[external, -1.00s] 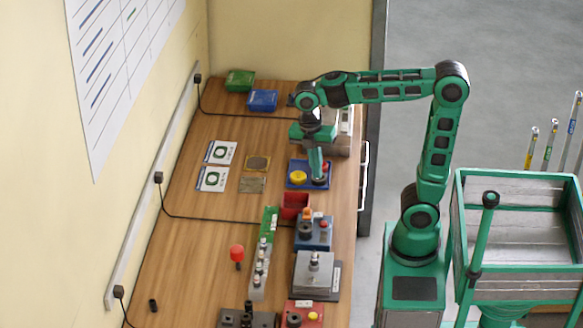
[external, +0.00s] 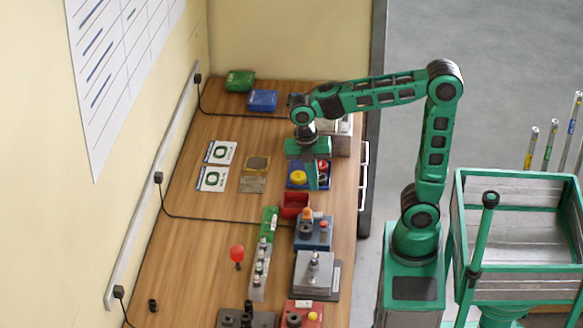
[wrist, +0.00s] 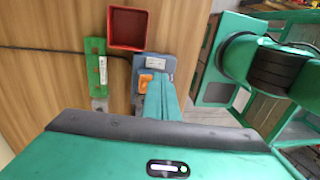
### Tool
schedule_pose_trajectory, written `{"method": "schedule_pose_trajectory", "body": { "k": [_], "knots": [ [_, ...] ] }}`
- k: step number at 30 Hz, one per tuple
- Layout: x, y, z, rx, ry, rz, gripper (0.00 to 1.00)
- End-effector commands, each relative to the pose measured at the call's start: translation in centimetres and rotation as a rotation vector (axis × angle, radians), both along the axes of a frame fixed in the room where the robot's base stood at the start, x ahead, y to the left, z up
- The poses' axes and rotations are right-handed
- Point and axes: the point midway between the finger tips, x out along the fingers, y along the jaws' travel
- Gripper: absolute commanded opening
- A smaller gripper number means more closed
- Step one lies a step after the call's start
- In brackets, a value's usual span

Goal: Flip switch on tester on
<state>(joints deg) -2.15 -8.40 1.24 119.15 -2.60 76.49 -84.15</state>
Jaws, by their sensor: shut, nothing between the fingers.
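A blue-grey box (wrist: 155,75) with an orange rocker switch (wrist: 152,80) and a white panel lies ahead of my gripper in the wrist view. It looks like the tester; it seems to match the blue box (external: 313,234) below the red bin in the external view. I cannot tell which way the switch is set. My gripper (external: 312,183) is shut and empty, pointing down above the bench. Its fingers (wrist: 162,97) hide the lower right part of the box in the wrist view. Contact does not show.
A red bin (wrist: 128,28) and a green strip (wrist: 95,65) lie close to the box. A blue unit with a yellow button (external: 298,177) shows behind my fingers in the external view. A grey block (external: 314,273) stands nearer.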

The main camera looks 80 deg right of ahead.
Motion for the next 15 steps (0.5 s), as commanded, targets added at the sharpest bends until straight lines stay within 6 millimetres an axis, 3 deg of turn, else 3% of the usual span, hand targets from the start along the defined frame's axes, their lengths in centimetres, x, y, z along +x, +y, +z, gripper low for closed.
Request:
{"method": "schedule_pose_trajectory", "body": {
  "k": [9, 15],
  "knots": [
    [-0.9, 0.0, -5.9, 0.000, 0.004, 0.001, 0.00],
    [-1.3, 0.0, -8.4, 0.000, 0.003, 0.000, 0.00]
  ]
}}
